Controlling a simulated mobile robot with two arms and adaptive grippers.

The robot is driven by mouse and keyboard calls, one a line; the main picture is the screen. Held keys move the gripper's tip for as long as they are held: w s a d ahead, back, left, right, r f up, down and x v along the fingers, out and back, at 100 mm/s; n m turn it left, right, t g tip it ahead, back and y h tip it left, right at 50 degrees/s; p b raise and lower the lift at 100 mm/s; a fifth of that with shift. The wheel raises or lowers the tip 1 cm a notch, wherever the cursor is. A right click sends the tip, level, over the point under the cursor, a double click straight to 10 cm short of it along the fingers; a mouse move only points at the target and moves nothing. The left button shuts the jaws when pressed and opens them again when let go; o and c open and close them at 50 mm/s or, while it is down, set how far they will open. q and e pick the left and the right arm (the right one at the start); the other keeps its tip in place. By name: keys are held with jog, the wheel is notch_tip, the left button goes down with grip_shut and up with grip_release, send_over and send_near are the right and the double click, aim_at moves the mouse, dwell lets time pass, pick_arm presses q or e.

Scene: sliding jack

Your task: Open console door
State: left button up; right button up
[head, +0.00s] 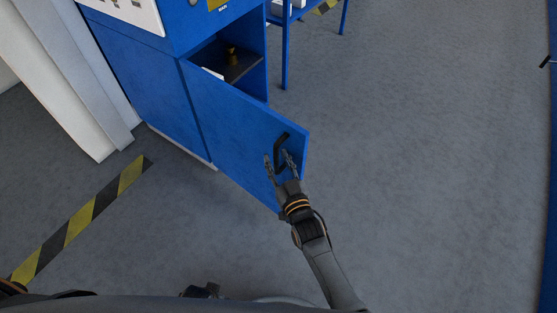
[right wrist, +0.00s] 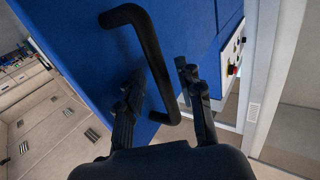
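The blue console door (head: 235,130) stands swung partly open from the blue console (head: 150,90), and the compartment behind it shows. A black bar handle (head: 279,149) is near the door's free edge; it also shows large in the right wrist view (right wrist: 150,55). My right gripper (head: 278,157) is at the handle with its fingers apart. In the right wrist view the lower part of the handle passes between the two fingers (right wrist: 160,88), with gaps visible; contact is unclear. My left gripper is not visible.
Inside the compartment is a dark shelf (head: 240,66) with a small yellow-black item (head: 232,54). A white column (head: 65,75) stands left of the console. A yellow-black floor stripe (head: 80,220) lies at left. The grey floor (head: 430,170) right of the door is clear.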

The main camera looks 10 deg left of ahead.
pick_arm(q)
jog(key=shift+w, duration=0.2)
pick_arm(e)
jog(key=v, duration=1.1)
jog(key=shift+s+d, duration=0.25)
jog(key=shift+d, duration=0.05)
jog(key=shift+f, duration=0.1)
